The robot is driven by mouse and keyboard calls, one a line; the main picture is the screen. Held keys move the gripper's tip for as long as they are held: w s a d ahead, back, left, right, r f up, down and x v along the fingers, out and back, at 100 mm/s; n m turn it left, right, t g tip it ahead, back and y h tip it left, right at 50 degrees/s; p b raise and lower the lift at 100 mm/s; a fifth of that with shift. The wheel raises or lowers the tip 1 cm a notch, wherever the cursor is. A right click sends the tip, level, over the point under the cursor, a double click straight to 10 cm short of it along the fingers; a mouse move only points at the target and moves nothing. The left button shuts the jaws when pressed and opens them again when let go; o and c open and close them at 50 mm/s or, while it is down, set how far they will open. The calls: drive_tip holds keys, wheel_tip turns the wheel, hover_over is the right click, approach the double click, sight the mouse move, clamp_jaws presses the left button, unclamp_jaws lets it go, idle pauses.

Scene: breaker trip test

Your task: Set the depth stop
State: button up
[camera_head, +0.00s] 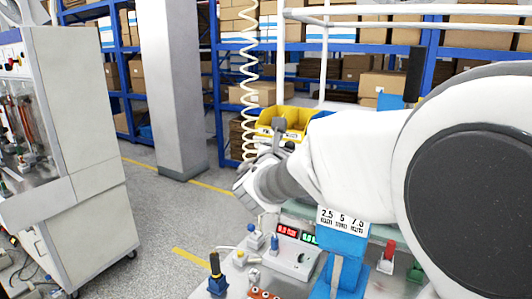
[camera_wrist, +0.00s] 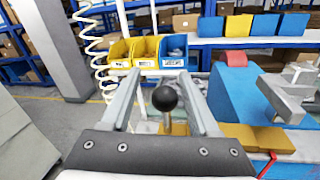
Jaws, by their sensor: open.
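A black ball knob on a short stem (camera_wrist: 165,98) shows in the wrist view. It appears between the two grey fingers of my gripper (camera_wrist: 160,82), which are spread apart with a gap on each side of the ball. No contact shows. In the head view, a white plate marked 2.5, 5 and 7.5 (camera_head: 342,217) sits on a blue fixture (camera_head: 343,245) below my arm. My arm hides much of the bench behind it. I cannot tell which part is the depth stop.
A blue block (camera_wrist: 238,98) and grey metal parts (camera_wrist: 284,98) stand close on the right in the wrist view. Yellow bins (camera_wrist: 142,50) lie beyond the fingers. A coiled cream hose (camera_head: 249,75) hangs left of the bins. A grey cabinet (camera_head: 78,150) stands at left.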

drive_tip(key=b+v, duration=0.2)
drive_tip(key=v, duration=1.5)
drive_tip(key=shift+b, duration=0.4)
drive_tip(key=s+d+f+m+g+h, duration=0.1)
drive_tip(key=s+d+f+m+g, duration=0.35)
drive_tip(key=d+m, duration=0.25)
drive_tip(key=s+d+f+m+g, duration=0.4)
drive_tip(key=d+f+m, duration=0.2)
drive_tip(key=d+m, duration=0.1)
drive_tip(key=s+a+f+m+g+y, duration=0.1)
drive_tip(key=s+a+f+m+y, duration=0.1)
drive_tip(key=s+m+y, duration=0.2)
drive_tip(key=s+a+f+m+g+y, duration=0.1)
drive_tip(key=s+a+f+m+y, duration=0.1)
drive_tip(key=m, duration=0.9)
drive_tip(key=s+f+y, duration=0.1)
drive_tip(key=s, duration=0.1)
drive_tip(key=shift+s+a+f+y, duration=0.35)
drive_tip(key=shift+s+y, duration=0.05)
drive_tip(key=shift+d+g, duration=0.1)
drive_tip(key=shift+g, duration=0.15)
